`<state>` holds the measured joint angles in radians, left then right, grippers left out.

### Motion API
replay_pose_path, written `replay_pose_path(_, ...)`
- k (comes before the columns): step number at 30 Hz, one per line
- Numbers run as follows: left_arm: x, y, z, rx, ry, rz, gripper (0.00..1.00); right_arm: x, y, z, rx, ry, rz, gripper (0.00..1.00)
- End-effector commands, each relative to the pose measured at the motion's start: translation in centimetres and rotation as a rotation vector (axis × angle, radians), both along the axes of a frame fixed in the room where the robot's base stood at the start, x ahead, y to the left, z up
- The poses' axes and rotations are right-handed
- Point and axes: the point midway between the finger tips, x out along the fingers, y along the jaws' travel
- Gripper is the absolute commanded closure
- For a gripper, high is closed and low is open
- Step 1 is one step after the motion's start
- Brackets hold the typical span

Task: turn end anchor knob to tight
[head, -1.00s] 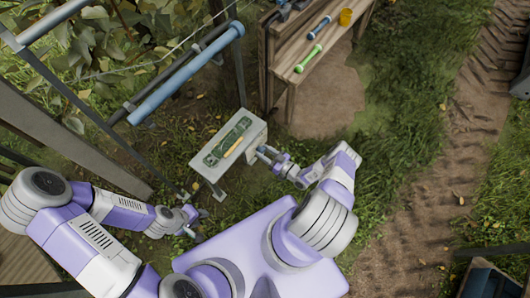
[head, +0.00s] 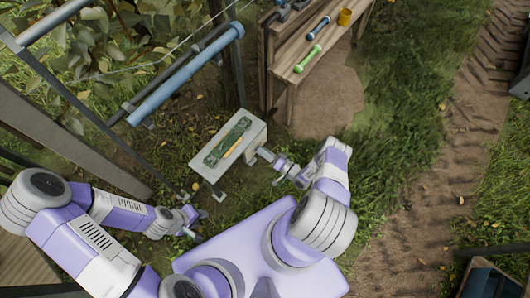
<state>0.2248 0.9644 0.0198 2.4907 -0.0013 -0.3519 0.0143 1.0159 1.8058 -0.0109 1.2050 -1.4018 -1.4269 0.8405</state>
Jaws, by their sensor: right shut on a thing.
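A pale box-like block (head: 257,133) stands on legs in the grass, with a dark green plate (head: 240,129) and an orange-yellow strip (head: 233,147) on top. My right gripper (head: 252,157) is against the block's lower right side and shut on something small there. The end anchor knob itself is too small and too hidden by the fingers to make out, so its setting cannot be read. My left gripper (head: 199,223) is open and empty, low in front of the block's left end and apart from it.
A wooden bench (head: 291,72) behind holds a green-ended tool (head: 308,59), a blue-ended tool (head: 318,28) and a yellow cup (head: 345,17). Blue and dark rails (head: 187,74) run at upper left by the foliage. Grass right of my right arm is open.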

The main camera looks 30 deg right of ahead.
Motion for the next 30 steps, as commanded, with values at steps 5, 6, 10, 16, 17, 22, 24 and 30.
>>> replay_pose_path(5, 0.0, 0.0, 0.0, 0.0, 0.0, 0.0, 0.61, -0.08, -0.04, -0.15, 0.152, 0.066, 0.001, 0.86)
replay_pose_path(6, 0.0, 0.0, 0.0, 0.0, 0.0, 0.0, 0.61, -0.07, -0.04, -0.16, 0.187, 0.081, 0.001, 0.86)
replay_pose_path(10, 0.0, 0.0, 0.0, 0.0, 0.0, 0.0, 0.61, -0.06, -0.03, -0.18, 0.303, 0.127, 0.0, 0.86)
replay_pose_path(16, 0.0, 0.0, 0.0, 0.0, 0.0, 0.0, 0.61, -0.07, -0.02, -0.27, 0.479, 0.199, 0.0, 0.86)
replay_pose_path(17, 0.0, 0.0, 0.0, 0.0, 0.0, 0.0, 0.61, -0.07, -0.02, -0.28, 0.506, 0.21, 0.0, 0.86)
replay_pose_path(22, 0.0, 0.0, 0.0, 0.0, 0.0, 0.0, 0.61, -0.09, -0.01, -0.37, 0.655, 0.274, 0.0, 0.86)
replay_pose_path(24, 0.0, 0.0, 0.0, 0.0, 0.0, 0.0, 0.61, -0.11, 0.0, -0.4, 0.716, 0.299, 0.0, 0.86)
replay_pose_path(30, 0.0, 0.0, 0.0, 0.0, 0.0, 0.0, 0.61, -0.13, 0.04, -0.48, 0.891, 0.371, 0.0, 0.86)
